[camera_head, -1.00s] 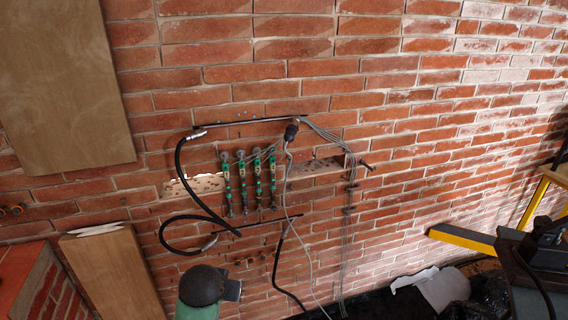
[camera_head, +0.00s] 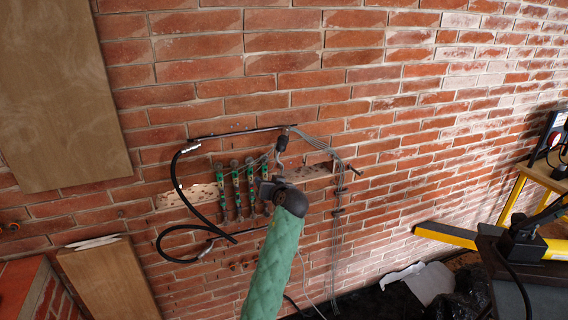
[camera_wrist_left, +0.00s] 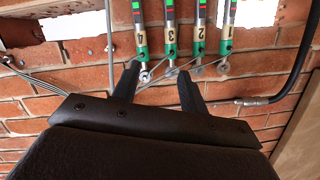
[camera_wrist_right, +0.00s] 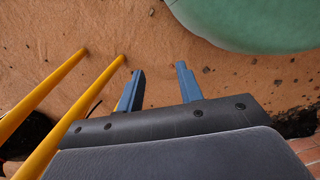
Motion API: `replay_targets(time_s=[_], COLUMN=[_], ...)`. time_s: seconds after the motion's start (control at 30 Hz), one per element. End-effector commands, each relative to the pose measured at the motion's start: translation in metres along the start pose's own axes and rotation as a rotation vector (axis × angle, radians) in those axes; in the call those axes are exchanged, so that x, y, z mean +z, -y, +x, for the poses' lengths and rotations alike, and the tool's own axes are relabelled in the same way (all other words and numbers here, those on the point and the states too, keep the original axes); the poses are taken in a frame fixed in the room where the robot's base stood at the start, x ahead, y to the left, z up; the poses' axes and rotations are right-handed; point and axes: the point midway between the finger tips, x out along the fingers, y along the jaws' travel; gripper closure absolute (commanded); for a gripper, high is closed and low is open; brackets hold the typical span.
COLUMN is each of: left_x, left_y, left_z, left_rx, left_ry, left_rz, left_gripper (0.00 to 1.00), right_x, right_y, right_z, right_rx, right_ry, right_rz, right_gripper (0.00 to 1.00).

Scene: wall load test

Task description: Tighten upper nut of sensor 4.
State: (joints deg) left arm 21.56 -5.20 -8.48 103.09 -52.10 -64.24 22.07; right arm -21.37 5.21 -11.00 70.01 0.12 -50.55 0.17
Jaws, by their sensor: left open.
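Several green and metal sensors hang in a row on the brick wall. Sensor 4 (camera_head: 265,168) is the rightmost in the head view, its lower part covered by my left gripper (camera_head: 268,187). The left wrist view looks upside down relative to the head view; there sensor 4 (camera_wrist_left: 141,28) is leftmost, marked "4". Its upper nut (camera_wrist_left: 144,75) shows at its near end, close to the left-hand finger. My left gripper (camera_wrist_left: 158,70) is open, with its fingers on either side of that end; contact cannot be told. My right gripper (camera_wrist_right: 160,72) is open and empty, away from the wall.
A black hose (camera_head: 178,185) loops left of the sensors; grey cables (camera_head: 337,220) hang to their right. Thin wires cross near the nuts. A wooden board (camera_head: 110,278) stands lower left. Yellow bars (camera_wrist_right: 75,95) lie left of my right gripper.

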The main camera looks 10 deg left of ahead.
Motion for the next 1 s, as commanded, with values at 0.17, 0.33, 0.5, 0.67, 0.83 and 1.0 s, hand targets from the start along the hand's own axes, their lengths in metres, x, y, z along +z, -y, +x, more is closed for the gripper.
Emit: replay_targets(time_s=[0.17, 0.33, 0.5, 0.67, 0.83, 1.0], left_x=[-0.01, -0.027, -0.032, -0.035, -0.04, -0.046], left_y=[-0.003, -0.003, -0.005, -0.005, -0.004, -0.003], left_z=[0.009, 0.006, 0.005, 0.012, 0.029, 0.052], left_rx=[-0.04, -0.032, -0.01, -0.01, -0.01, -0.01], left_ry=[-0.117, -0.209, -0.231, -0.231, -0.229, -0.229], left_rz=[-0.026, -0.09, -0.157, -0.165, -0.163, -0.163], left_gripper=[0.57, 0.57, 0.57, 0.57, 0.57, 0.57], right_x=[0.009, -0.012, -0.019, -0.013, -0.001, 0.026], right_y=[0.0, 0.0, 0.0, -0.002, -0.007, -0.007], right_z=[0.024, 0.021, 0.02, 0.024, 0.035, 0.043], right_rx=[0.001, 0.001, 0.0, 0.003, 0.009, 0.008], right_ry=[-0.087, -0.201, -0.237, -0.238, -0.243, -0.224], right_rz=[0.0, 0.001, 0.002, 0.0, -0.005, -0.006], right_gripper=[0.64, 0.64, 0.64, 0.64, 0.64, 0.64])
